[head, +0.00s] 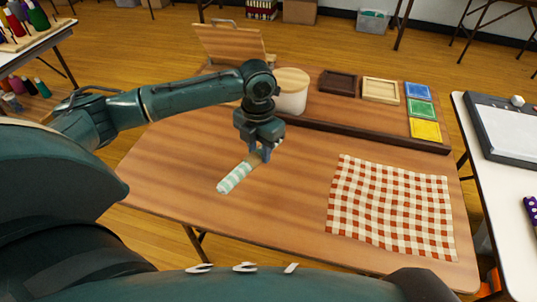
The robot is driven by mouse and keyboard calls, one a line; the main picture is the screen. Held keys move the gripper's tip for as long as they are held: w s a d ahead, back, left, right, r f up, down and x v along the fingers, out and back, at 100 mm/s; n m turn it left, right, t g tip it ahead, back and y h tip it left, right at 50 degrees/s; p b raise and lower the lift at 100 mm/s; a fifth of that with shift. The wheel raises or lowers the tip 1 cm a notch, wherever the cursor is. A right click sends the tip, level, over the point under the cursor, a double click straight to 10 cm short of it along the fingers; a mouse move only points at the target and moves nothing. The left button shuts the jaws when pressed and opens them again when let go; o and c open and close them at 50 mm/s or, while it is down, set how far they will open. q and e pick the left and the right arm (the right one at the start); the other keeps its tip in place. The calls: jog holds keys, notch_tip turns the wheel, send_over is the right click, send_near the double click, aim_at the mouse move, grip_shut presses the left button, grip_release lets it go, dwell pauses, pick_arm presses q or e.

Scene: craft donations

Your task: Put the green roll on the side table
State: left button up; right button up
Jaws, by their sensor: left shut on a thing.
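The green roll (236,178), pale green with white stripes, is at the middle of the wooden table (180,170). My left gripper (258,154) points down and is shut on its upper right end. Its lower left end sticks out free. I cannot tell whether it touches the tabletop or hangs just above it. A white-topped table (501,225) stands at the right edge, and another table (48,42) stands at the upper left. I cannot tell for sure which is the side table. My right gripper is not in view.
A red checked cloth (390,208) lies at the right of the wooden table. A lidded white canister (290,97), frames and coloured squares (422,110) line its back. A paper board (505,128) and a purple dotted item (531,212) occupy the white table; bare room lies between them.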

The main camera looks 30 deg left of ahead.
aim_at(260, 172)
pick_arm(q)
jog(key=shift+f, duration=2.7)
jog(key=shift+f, duration=0.1)
jog(key=o, duration=1)
jog(key=shift+c, duration=0.2)
notch_tip(260, 172, up, 12)
jog(key=shift+r+p, duration=0.15)
jog(key=shift+p, duration=0.2)
